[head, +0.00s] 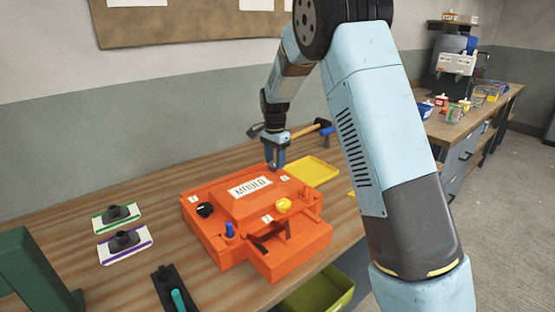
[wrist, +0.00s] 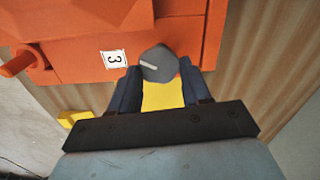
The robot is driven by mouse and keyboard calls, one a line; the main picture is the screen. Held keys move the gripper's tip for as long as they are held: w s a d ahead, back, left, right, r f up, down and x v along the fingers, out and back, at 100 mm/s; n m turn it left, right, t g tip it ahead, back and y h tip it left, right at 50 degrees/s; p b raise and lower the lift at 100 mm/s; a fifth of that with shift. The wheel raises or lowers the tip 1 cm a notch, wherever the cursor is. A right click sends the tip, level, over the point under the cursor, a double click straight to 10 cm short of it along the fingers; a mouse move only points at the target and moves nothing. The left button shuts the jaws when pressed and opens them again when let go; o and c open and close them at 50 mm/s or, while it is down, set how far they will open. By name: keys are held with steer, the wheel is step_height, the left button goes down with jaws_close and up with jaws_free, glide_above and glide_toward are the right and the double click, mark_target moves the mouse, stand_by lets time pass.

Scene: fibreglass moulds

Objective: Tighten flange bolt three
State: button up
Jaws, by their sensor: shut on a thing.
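The orange mould (head: 230,205) sits on the wooden bench, with a "MOULD" label on its raised top. In the wrist view, the label "3" (wrist: 114,58) is on the mould's flange (wrist: 85,62). Beside it is flange bolt three (wrist: 157,65), a grey faceted head with a pale line. My gripper (wrist: 160,80) has its blue fingers on both sides of this head and is shut on it. In the head view my gripper (head: 275,160) points down at the mould's far right corner, and its fingers mostly hide the bolt.
Black (head: 205,210), blue (head: 229,231) and yellow (head: 283,205) knobs stand on the mould's flange. A yellow tray (head: 313,172) and a hammer (head: 305,130) lie behind. Two cards with dark parts (head: 124,241) lie left. A green bin (head: 325,292) is below the front edge.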

steer(key=m, duration=0.6)
steer(key=shift+a+r, duration=0.1)
steer(key=shift+a, duration=0.1)
steer(key=m, duration=0.5)
steer(key=shift+m, duration=0.3)
steer(key=shift+d, duration=0.1)
steer(key=o, duration=1.1)
steer(key=shift+c, duration=0.2)
steer(key=shift+s, duration=0.1)
